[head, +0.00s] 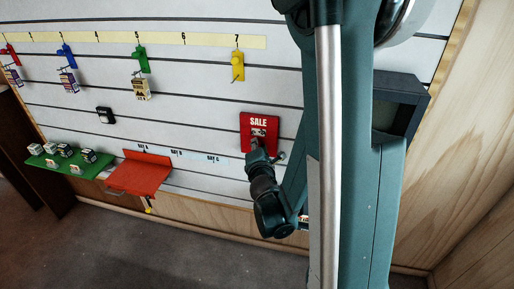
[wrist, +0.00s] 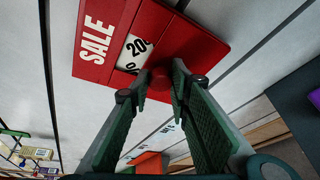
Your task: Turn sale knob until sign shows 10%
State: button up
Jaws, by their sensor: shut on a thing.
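The red SALE sign (head: 259,122) hangs on the slatted wall in the head view, and it fills the top of the wrist view (wrist: 103,72). Its white window (wrist: 128,58) shows "20", set at an angle to the SALE lettering. Another dark mark is partly visible at the window's lower edge, too cut off to read. The red knob (wrist: 160,84) is beside the window. My gripper (wrist: 155,88) has its two fingers on either side of the knob, shut on it. In the head view my gripper (head: 257,150) covers the sign's lower part and hides the knob.
Tagged hooks hang left of the sign, including a yellow one (head: 237,65) and a green one (head: 140,62). A red shelf (head: 140,176) and a green shelf (head: 62,166) with small boxes are lower left. A dark box (head: 398,103) is on the wall at right.

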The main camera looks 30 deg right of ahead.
dwell(0.3)
jog(key=o, duration=0.9)
jog(key=shift+s, duration=0.1)
jog(key=shift+v, duration=5.95)
